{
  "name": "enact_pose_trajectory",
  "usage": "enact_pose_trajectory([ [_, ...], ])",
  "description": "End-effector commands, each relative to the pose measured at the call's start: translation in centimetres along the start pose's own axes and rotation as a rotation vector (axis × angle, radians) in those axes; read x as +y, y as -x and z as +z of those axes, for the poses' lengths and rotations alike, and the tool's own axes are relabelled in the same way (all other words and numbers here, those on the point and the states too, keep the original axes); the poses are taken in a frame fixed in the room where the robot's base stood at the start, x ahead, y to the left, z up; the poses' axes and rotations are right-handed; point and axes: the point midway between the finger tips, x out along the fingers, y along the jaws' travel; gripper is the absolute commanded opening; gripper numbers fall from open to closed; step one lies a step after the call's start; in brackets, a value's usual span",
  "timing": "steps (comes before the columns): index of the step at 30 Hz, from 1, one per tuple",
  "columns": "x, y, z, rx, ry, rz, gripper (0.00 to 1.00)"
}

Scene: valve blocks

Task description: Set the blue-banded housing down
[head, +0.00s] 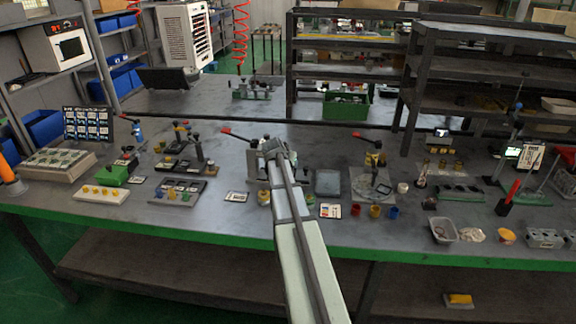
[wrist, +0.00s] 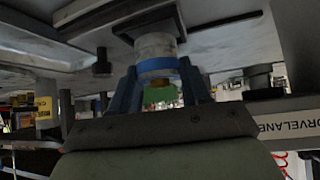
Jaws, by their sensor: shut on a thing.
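The blue-banded housing (wrist: 156,48) shows in the wrist view as a pale grey cylinder with a blue band near my fingers. My gripper (wrist: 160,72) is shut on it, one blue finger on each side of the band. A brass-coloured part (wrist: 158,97) shows between the fingers. The housing's far end is at a dark square block (wrist: 150,20); I cannot tell whether they touch. In the head view my gripper (head: 280,150) is over the middle of the bench, beside a grey fixture with a red-handled clamp (head: 240,137). My arm hides the housing there.
The bench (head: 225,215) is crowded. A grey square block (head: 327,183) and a plate with a red-handled clamp (head: 372,185) stand to the right. Red, yellow and blue cups (head: 375,211) are near the front. Valve trays (head: 180,190) lie to the left.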

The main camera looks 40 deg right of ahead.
Motion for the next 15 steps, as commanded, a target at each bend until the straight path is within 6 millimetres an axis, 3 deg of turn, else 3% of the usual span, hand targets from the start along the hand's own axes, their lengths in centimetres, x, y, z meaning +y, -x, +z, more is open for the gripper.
enact_pose_trajectory([
  [14, -0.01, -0.84, 0.85, 0.001, 0.000, 0.000, 0.00],
  [15, -0.01, -0.87, 0.88, 0.000, 0.000, 0.000, 0.48],
])
